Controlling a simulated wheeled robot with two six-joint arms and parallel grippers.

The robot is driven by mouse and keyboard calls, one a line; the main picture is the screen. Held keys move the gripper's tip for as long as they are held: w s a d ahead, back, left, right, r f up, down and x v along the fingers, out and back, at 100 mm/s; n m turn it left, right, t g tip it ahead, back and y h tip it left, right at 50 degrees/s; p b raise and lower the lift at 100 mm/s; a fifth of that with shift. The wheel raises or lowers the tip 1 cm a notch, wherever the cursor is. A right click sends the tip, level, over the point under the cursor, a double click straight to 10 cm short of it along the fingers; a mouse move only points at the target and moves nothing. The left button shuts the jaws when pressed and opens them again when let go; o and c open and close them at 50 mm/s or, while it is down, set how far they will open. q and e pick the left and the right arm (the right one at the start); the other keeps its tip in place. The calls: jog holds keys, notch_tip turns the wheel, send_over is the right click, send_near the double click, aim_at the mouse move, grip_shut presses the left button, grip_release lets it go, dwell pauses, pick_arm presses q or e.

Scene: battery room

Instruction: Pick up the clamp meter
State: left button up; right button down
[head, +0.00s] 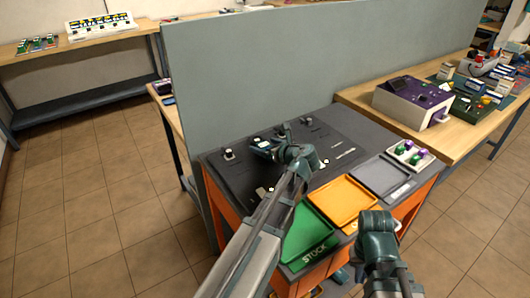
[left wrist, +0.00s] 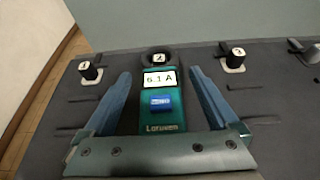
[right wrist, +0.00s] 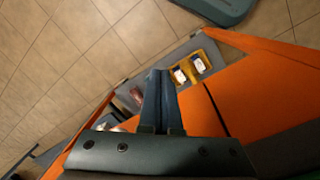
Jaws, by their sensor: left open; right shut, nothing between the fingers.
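The clamp meter (left wrist: 160,108) is teal-green with a black ring-shaped head marked 2, a white display reading 6.1 A and a blue knob. It lies on the dark bench top, its head away from my wrist. In the head view my left gripper (head: 263,146) is over the dark panel and largely hides the meter. My right gripper (right wrist: 157,76) is shut and empty, beside the orange front of the bench.
Black knobs on white bases (left wrist: 90,71) (left wrist: 233,61) stand either side of the meter. Green (head: 305,238), orange (head: 343,200) and grey (head: 382,176) trays line the bench's near side. A grey partition (head: 270,70) stands behind. Floor at left is clear.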

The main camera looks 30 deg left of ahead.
pick_arm(q)
jog(key=shift+w+a+f, duration=0.3)
jog(key=shift+w+a, duration=0.1)
jog(key=shift+a, duration=0.15)
jog(key=shift+c, duration=0.2)
grip_shut()
